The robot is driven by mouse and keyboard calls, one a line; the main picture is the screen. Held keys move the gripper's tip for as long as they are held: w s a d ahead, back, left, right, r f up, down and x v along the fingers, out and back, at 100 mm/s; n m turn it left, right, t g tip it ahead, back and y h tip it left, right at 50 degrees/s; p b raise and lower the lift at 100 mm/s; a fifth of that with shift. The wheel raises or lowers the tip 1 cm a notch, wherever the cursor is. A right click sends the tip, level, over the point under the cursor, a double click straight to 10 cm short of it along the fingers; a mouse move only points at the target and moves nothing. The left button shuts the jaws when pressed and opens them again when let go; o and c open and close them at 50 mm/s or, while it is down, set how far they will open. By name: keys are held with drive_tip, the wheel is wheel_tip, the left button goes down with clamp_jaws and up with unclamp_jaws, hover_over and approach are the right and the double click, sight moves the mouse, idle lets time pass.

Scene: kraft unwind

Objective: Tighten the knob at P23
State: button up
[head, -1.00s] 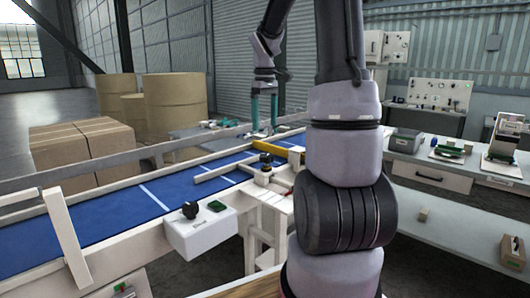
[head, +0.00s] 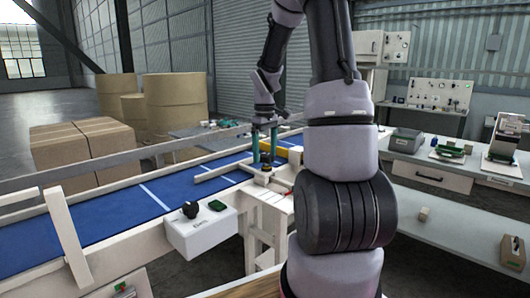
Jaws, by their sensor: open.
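A small dark knob (head: 266,160) with a pale yellowish band stands on a light mount at the near edge of the blue conveyor (head: 115,216). My gripper (head: 265,157) points down, its two teal fingers apart, with the fingertips at about the knob's height in the picture. Whether they straddle the knob or stand behind it I cannot tell. A second, black knob (head: 190,209) sits on a white box (head: 202,235) nearer to me, away from my gripper. No P23 label is readable on either.
A green button (head: 217,205) is on the white box beside the black knob. Cream rails (head: 120,183) edge the conveyor. Cardboard boxes (head: 75,155) and large brown rolls (head: 175,108) stand behind. A workbench (head: 440,178) is at right.

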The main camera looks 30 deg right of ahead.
drive_tip(key=c, duration=1.4)
drive_tip(key=shift+m, duration=0.4)
drive_tip(key=m, duration=0.4)
drive_tip(key=shift+w+d+m, duration=0.1)
drive_tip(key=shift+d+m, duration=0.05)
drive_tip(key=shift+m, duration=0.25)
drive_tip(key=m, duration=0.5)
drive_tip(key=shift+d+r, duration=0.1)
drive_tip(key=shift+d, duration=0.05)
drive_tip(key=m, duration=0.6)
drive_tip(key=shift+d+m, duration=0.2)
drive_tip(key=shift+m, duration=0.2)
drive_tip(key=m, duration=0.4)
drive_tip(key=shift+s+m, duration=0.3)
